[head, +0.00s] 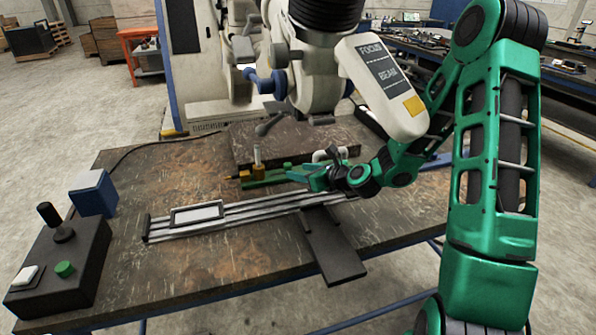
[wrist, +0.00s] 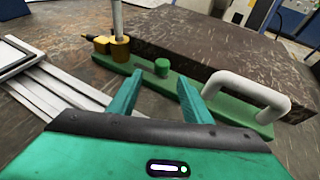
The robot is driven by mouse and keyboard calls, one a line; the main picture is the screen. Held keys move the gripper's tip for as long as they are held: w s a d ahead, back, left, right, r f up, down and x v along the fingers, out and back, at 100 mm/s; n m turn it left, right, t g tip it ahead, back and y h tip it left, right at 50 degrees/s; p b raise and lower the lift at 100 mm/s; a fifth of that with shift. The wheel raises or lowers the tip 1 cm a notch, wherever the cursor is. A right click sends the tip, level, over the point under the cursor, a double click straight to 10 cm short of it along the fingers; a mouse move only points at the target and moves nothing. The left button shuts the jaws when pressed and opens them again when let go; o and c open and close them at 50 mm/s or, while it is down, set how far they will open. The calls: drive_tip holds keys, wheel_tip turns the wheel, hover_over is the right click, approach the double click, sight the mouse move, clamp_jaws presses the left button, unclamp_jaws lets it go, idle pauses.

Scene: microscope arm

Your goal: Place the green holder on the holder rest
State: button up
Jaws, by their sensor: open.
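The green holder (head: 268,181) is a long green bar lying on the table in front of a dark block. In the wrist view the holder (wrist: 137,73) has a green knob (wrist: 161,67) on top, a white handle at its right end and a brass post near its left end. My gripper (head: 318,177) is open and empty at the near side of the bar. In the wrist view the fingertips (wrist: 158,80) point at the bar, with the knob just beyond and between them. I cannot tell for sure which part is the holder rest.
Silver rails (head: 250,208) carry a framed pale plate (head: 197,214). A dark flat plate (head: 332,250) extends toward the front edge. The dark block (head: 280,140) stands under the microscope (head: 380,85). A joystick box (head: 60,265) and blue block (head: 94,192) are at left.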

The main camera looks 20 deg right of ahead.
sight(291, 169)
drive_tip(key=shift+x, duration=2.9)
drive_tip(key=shift+w+d, duration=0.1)
drive_tip(key=shift+d, duration=0.1)
